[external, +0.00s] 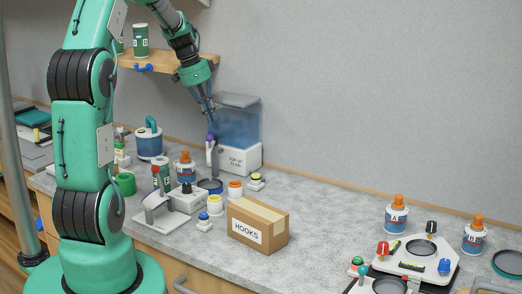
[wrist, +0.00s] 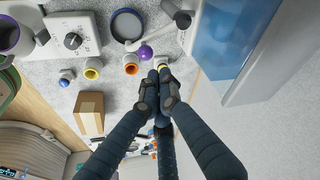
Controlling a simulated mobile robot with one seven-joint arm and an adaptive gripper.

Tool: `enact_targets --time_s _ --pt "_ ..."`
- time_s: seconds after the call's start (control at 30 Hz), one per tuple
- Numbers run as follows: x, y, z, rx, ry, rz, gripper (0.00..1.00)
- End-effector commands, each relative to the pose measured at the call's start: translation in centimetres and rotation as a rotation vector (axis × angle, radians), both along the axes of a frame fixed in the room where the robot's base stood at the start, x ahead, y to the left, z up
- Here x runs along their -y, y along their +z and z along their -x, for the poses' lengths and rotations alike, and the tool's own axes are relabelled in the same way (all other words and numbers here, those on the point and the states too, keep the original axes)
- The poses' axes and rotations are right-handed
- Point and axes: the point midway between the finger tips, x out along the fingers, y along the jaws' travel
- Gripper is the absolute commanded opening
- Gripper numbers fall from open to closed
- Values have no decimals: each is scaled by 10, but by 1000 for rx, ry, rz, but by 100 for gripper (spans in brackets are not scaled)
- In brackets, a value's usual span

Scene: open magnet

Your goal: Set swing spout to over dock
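The dispenser is a white base (external: 240,157) labelled "TOP UP FLUID" with a translucent blue tank (external: 237,125) on it. Its grey swing spout (external: 212,155) carries a purple knob (external: 210,138), which also shows in the wrist view (wrist: 145,53). The dock appears to be the dark round pad (external: 210,186), seen as a dark disc in the wrist view (wrist: 126,25). The spout's end is by the disc's edge; I cannot tell whether its outlet is over it. My gripper (wrist: 159,70) has its fingertips together, seemingly empty, right beside the purple knob. I cannot tell whether they touch it.
A "HOOKS" box (external: 258,225) stands in front. A bottle (external: 185,168) stands left of the pad. The counter right of the box is clear up to the white tray (external: 412,260).

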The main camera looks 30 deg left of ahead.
Motion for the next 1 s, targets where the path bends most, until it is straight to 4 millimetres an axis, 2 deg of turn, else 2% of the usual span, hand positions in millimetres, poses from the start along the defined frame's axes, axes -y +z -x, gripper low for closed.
enact_targets --time_s 0.03,0.1,0.3,1.0 --pt "-2 10 1 2 2 0 0" --pt "-5 19 3 2 2 0 0" --pt "-8 32 6 0 0 0 0" --pt "-5 38 9 0 7 -1 0"
